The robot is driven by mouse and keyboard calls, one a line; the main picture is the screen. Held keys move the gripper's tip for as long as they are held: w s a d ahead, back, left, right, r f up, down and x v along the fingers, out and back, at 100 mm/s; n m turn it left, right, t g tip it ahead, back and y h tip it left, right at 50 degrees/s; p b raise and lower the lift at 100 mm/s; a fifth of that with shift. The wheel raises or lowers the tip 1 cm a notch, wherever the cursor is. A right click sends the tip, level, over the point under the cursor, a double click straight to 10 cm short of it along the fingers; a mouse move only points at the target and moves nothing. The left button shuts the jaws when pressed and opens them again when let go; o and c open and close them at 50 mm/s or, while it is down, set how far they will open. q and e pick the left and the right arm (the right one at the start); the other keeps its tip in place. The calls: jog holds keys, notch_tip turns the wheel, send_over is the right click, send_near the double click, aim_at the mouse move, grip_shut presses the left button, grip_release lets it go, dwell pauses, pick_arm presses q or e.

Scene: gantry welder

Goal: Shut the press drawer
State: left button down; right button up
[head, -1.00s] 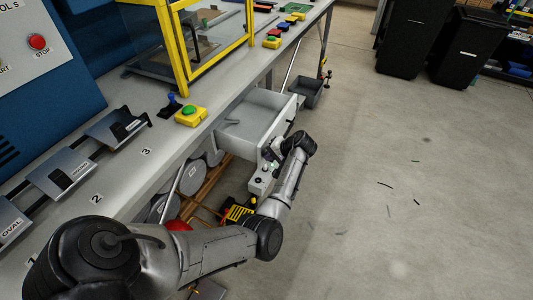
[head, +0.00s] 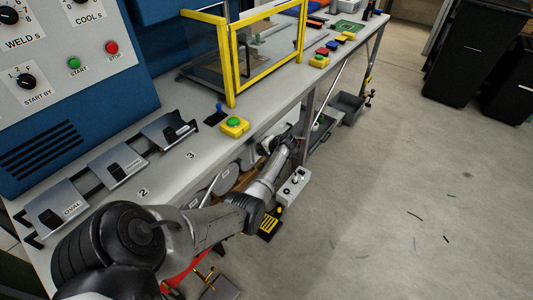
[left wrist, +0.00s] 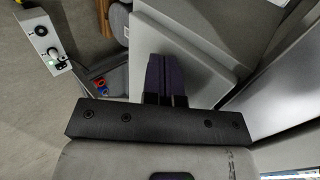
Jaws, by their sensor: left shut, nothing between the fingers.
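The press drawer is under the grey bench (head: 205,135), left of a grey bin. In the head view my left arm and the bench edge hide most of it, and its open tray no longer shows. In the left wrist view a pale grey panel, apparently the drawer front (left wrist: 193,62), lies right at my fingers. My left gripper (head: 287,143) is shut and empty at the bench edge. Its dark fingers (left wrist: 165,76) overlap the panel; I cannot tell whether they touch it. Whether the drawer is fully in is hidden. My right gripper is not in view.
A small grey control box (head: 292,187) stands below the bench edge, near my left forearm. The grey bin (head: 346,108) is beyond the gripper. A yellow-framed guard (head: 232,65) and a green button (head: 235,122) are on the bench. The floor to the right is mostly clear.

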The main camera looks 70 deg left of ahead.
pick_arm(q)
jog(key=shift+s+a+f, duration=0.1)
jog(key=shift+s, duration=0.05)
jog(key=w+d+f+p+v, duration=0.1)
jog(key=p+v, duration=0.3)
jog(key=v, duration=0.9)
jog(key=shift+d+f, duration=0.25)
jog(key=shift+f, duration=0.15)
jog(key=shift+w, duration=0.15)
